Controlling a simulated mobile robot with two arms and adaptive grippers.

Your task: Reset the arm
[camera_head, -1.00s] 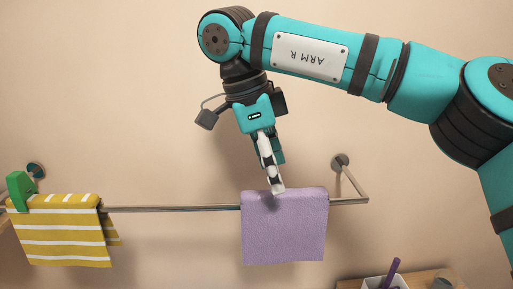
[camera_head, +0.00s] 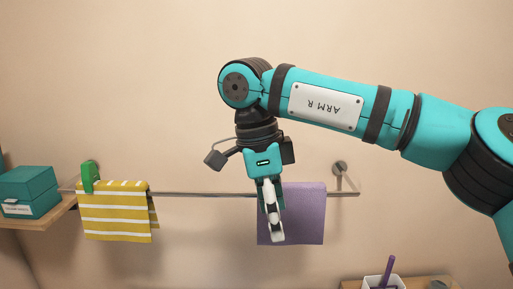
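My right arm, marked ARM R, reaches in from the right in the head view. Its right gripper (camera_head: 273,236) points down in front of the left part of a purple towel (camera_head: 305,212) that hangs over a metal rail (camera_head: 205,194). The gripper covers part of the towel, and no cloth shows gripped in it. The fingers appear nearly edge-on, so I cannot tell whether they are open or shut. A yellow towel with white stripes (camera_head: 115,213) hangs on the rail at the left, with a green clip (camera_head: 89,175) on it. My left gripper is out of view.
A teal box (camera_head: 29,190) stands on a wooden shelf (camera_head: 38,219) at the left. At the bottom right, a white container (camera_head: 385,282) with a purple item stands on another wooden surface. The rail between the towels is bare.

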